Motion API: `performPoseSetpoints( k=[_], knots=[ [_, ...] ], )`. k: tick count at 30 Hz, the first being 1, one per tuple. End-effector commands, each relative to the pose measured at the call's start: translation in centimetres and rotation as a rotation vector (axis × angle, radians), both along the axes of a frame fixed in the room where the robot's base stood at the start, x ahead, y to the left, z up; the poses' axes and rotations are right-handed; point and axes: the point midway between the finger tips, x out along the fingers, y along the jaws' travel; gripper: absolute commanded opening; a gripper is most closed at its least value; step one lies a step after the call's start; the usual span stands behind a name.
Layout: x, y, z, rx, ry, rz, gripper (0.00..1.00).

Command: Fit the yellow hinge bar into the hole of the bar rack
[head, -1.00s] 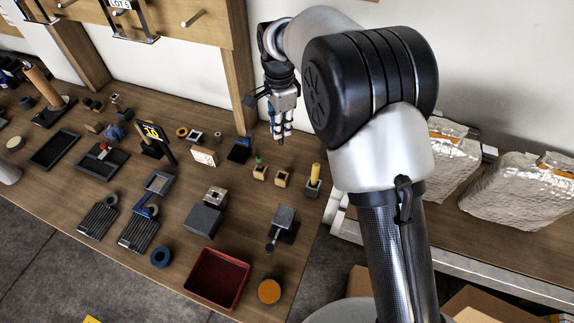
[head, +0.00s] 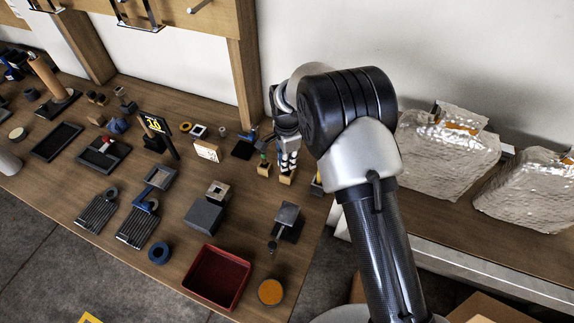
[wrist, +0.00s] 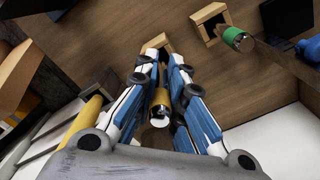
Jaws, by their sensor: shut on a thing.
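My gripper (head: 288,163) is shut on the yellow hinge bar (wrist: 161,98), a short yellow cylinder with a shiny end, seen between the fingers in the wrist view. In the head view the fingertips are just above a small wooden block (head: 287,179), part of the bar rack as far as I can tell. The fingers hide the bar there, and I cannot tell whether its tip is in the hole. To the left stands another wooden block (head: 264,170) with a green-topped bar, whose green end (wrist: 234,36) shows in the wrist view.
A grey holder (head: 316,188), partly hidden by my arm, stands right of the gripper; a thicker yellow cylinder (wrist: 83,119) shows at left in the wrist view. A dark block (head: 243,148) lies to the left. A red tray (head: 217,278) and grey blocks stand nearer the front edge.

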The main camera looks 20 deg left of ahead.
Motion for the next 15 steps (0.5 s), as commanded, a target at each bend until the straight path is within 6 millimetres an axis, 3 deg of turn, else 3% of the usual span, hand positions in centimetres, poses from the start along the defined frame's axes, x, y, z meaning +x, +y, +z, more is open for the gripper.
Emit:
performPoseSetpoints(
  k=[3, 15],
  knots=[
    [0.0, 0.0, -2.0, -0.001, 0.002, 0.0, 0.0],
    [0.0, 0.0, -2.5, 0.0, 0.0, 0.0, 0.0]
  ],
)
